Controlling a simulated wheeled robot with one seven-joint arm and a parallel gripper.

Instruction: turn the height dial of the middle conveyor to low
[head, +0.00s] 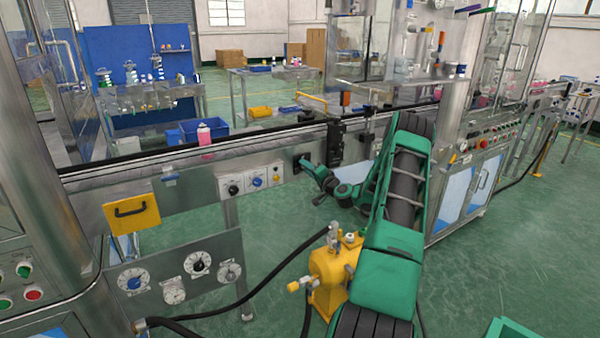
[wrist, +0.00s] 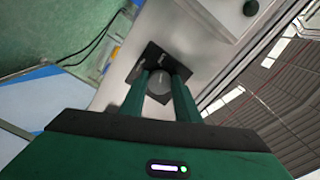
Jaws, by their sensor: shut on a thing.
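The height dial of the middle conveyor is a grey round knob (wrist: 159,82) on a dark square plate (wrist: 152,62) in the wrist view. The plate is fixed to the metal side of the conveyor (head: 275,144). My gripper (wrist: 160,88) has its two green fingers on either side of the knob and is shut on it. In the head view my gripper (head: 306,163) reaches the dark plate on the conveyor's side. The knob is hidden there, and its markings are too small to read in either view.
A panel with knobs (head: 256,182) sits left of my gripper. A yellow pump (head: 332,275) with black hoses stands below my arm. A cabinet (head: 470,185) stands to the right.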

